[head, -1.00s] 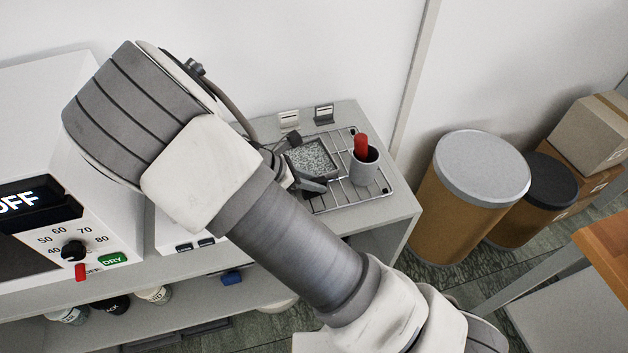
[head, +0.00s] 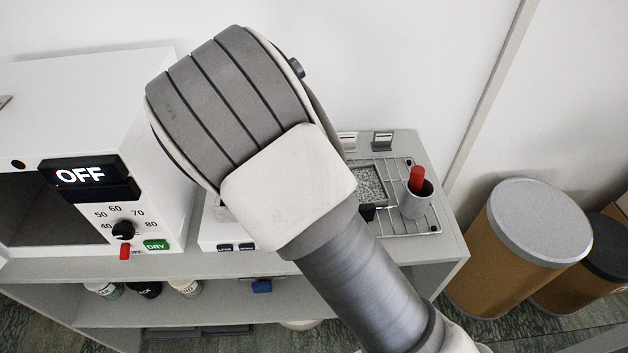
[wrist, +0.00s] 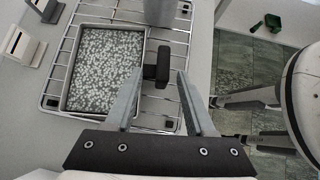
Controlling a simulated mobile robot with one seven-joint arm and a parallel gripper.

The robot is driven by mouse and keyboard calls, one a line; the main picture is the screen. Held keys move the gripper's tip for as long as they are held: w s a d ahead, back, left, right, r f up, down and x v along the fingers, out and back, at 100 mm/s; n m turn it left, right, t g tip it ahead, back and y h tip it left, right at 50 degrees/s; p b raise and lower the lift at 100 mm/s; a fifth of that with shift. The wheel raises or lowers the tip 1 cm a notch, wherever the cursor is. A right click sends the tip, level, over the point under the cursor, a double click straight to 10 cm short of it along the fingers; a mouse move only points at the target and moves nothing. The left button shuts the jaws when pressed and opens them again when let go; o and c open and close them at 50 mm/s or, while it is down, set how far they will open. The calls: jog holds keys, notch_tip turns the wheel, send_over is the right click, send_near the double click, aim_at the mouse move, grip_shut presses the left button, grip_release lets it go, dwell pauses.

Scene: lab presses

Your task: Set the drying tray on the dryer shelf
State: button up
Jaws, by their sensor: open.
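The drying tray, a shallow grey pan of speckled white granules, lies on the wire rack in the wrist view (wrist: 104,66). It is partly hidden by my arm in the head view (head: 369,184). Its dark handle (wrist: 158,64) points toward the space between my fingers. My gripper (wrist: 161,76) is open, with one finger on each side of the handle; I cannot tell whether either touches it. The dryer (head: 165,215) stands at the left in the head view, its display reading OFF. Its dark chamber (head: 40,212) shows at the left edge; the shelf inside is not clear.
A grey cup (head: 415,205) with a red-handled tool stands on the wire rack (head: 432,229), right of the tray. A white scale-like device (head: 212,236) sits between dryer and rack. Brown drums (head: 520,250) stand on the floor at right. Small card holders (head: 382,139) line the back.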

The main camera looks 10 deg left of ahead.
jog(key=v, duration=1.1)
jog(key=shift+r, duration=0.25)
